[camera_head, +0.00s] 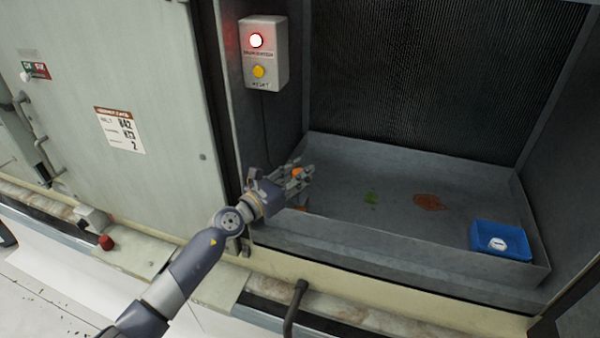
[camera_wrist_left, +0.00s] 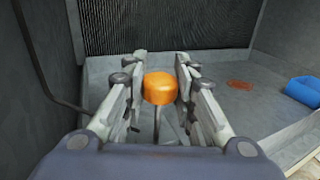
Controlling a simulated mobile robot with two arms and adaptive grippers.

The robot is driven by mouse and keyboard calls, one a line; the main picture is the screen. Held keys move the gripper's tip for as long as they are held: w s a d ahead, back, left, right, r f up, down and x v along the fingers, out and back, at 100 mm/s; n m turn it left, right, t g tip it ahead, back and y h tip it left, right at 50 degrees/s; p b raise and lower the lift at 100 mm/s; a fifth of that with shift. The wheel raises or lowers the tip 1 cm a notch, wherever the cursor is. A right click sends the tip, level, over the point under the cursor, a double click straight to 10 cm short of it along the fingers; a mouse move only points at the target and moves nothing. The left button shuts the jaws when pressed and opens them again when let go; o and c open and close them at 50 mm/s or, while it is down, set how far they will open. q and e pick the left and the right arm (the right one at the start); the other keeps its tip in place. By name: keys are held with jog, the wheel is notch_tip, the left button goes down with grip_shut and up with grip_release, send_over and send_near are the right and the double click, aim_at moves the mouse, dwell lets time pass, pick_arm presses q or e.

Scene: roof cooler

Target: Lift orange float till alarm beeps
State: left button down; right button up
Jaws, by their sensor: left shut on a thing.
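The orange float (camera_wrist_left: 160,88) sits between the two fingers of my left gripper (camera_wrist_left: 158,92) in the left wrist view, with a thin stem below it. In the head view a small part of the float (camera_head: 297,173) shows between the fingers of my left gripper (camera_head: 300,178), at the left end of the grey drain pan (camera_head: 340,155). The gripper is shut on the float. My right gripper is not in view.
A blue tray (camera_head: 483,229) with a white tablet (camera_head: 496,244) stands at the pan's right end. A rust stain (camera_head: 430,202) and a green patch (camera_head: 371,198) mark the pan floor. A cable (camera_wrist_left: 40,65) runs down the left wall. The pan's front lip (camera_head: 420,245) is a low edge.

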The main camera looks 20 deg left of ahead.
pick_arm(q)
jog(key=c, duration=1.3)
grip_release()
jog(key=shift+s+a, duration=0.1)
jog(key=shift+s, duration=0.15)
jog(key=shift+a, duration=0.1)
jog(key=v, duration=1.2)
